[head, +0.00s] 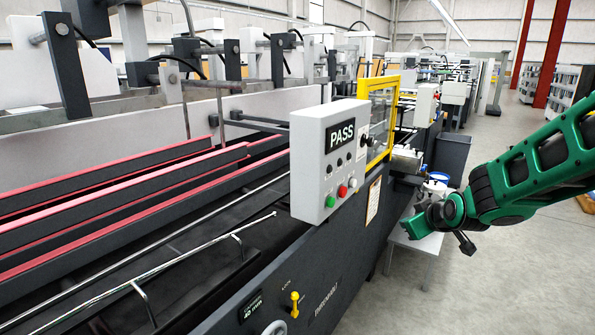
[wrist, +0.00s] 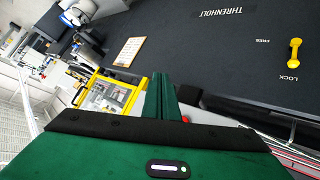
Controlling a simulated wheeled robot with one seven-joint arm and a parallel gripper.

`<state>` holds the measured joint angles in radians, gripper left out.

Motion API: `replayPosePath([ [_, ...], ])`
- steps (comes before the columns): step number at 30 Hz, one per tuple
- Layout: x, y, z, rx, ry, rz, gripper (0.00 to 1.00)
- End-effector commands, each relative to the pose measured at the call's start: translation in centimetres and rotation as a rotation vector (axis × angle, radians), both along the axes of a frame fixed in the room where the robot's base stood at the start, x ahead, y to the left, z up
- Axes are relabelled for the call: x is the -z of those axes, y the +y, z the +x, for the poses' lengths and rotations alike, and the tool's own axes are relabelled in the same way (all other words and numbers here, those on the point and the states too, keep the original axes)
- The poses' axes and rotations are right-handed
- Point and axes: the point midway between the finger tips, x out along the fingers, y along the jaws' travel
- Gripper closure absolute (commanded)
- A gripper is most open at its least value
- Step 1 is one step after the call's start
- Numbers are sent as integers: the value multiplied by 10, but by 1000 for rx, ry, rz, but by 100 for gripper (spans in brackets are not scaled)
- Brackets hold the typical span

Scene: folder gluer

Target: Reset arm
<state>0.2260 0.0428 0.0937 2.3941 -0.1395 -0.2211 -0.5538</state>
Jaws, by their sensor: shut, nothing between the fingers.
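My green and black arm reaches in from the right in the head view. My gripper (head: 411,228) is beside the machine's dark side panel, past the control box, and appears clear of it. In the wrist view my gripper's green fingers (wrist: 163,92) are together with nothing between them. The control box (head: 322,165) has a display reading PASS, with a green button (head: 331,201) and a red button (head: 343,190) on its face. A yellow lever (head: 294,304) is on the side panel; it also shows in the wrist view (wrist: 295,50), near the words FREE and LOCK.
A yellow-framed guard (head: 378,110) stands behind the control box. A small table (head: 428,243) with a white and blue tub (head: 437,179) is near my gripper. A dark bin (head: 452,153) stands farther back. The floor at the right is mostly open, with shelving far back.

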Motion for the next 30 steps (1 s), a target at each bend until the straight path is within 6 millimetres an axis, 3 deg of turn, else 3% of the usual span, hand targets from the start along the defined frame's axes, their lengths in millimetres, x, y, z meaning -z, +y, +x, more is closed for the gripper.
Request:
replayPosePath([
  [3,3,-36,-54,129,148,29,100],
  [9,10,-83,-164,391,401,127,100],
  [13,11,-98,-241,577,555,216,100],
  [18,11,-98,-331,786,730,339,100],
  [21,10,-93,-366,869,804,393,100],
  [24,10,-88,-387,917,848,425,100],
  [30,9,-85,-395,939,870,439,100],
])
